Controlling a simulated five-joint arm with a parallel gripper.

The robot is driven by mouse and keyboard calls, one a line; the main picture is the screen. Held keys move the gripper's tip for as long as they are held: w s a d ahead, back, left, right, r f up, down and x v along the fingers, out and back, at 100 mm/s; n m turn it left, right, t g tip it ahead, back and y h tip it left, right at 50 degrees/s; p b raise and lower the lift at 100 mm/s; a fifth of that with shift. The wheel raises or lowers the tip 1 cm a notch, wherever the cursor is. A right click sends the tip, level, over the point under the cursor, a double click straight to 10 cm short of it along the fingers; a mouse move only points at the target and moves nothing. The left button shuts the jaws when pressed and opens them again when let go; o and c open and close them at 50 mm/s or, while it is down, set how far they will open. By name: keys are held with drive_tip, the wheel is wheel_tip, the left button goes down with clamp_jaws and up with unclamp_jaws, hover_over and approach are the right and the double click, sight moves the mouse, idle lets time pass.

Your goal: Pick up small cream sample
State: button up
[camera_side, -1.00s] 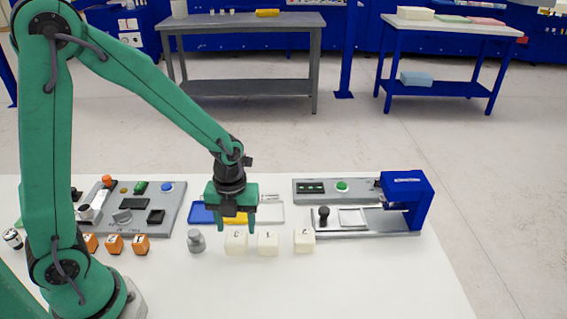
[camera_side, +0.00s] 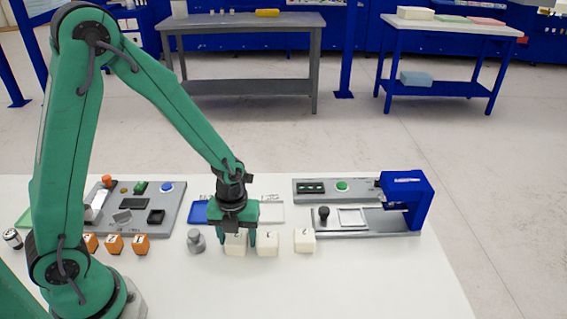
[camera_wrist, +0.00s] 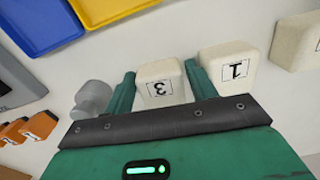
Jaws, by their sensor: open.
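Three cream samples stand in a row on the white table: a left one (camera_side: 236,244), a middle one (camera_side: 267,244) and a right one (camera_side: 304,240). They look close in size, so I cannot tell which is the small one. My gripper (camera_side: 238,238) is open and low over the left sample, with a finger on each side. In the wrist view my gripper (camera_wrist: 159,72) has the left sample (camera_wrist: 162,84) between its fingers, its mark upside down. The middle sample (camera_wrist: 232,66) is just right of the right finger. I cannot tell whether the fingers touch either sample.
A grey metal weight (camera_side: 196,240) stands close on the left, with several orange cubes (camera_side: 114,243) beyond it. A blue press (camera_side: 407,196) stands at right. The front table is clear.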

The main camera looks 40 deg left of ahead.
drive_tip(key=shift+c, duration=0.3)
drive_tip(key=c, duration=0.7)
drive_tip(key=shift+r, duration=0.15)
drive_tip(key=shift+r, duration=0.7)
wheel_tip(320, 180, up, 3)
drive_tip(key=shift+d+f, duration=0.1)
drive_tip(key=shift+f, duration=0.05)
drive_tip(key=s+d+r, duration=0.2)
drive_tip(key=d, duration=0.1)
drive_tip(key=s+d+r, duration=0.2)
drive_tip(key=d, duration=0.1)
drive_tip(key=s+d+r, duration=0.2)
drive_tip(key=s+d, duration=0.1)
drive_tip(key=shift+r, duration=0.35)
drive_tip(key=shift+w, duration=0.1)
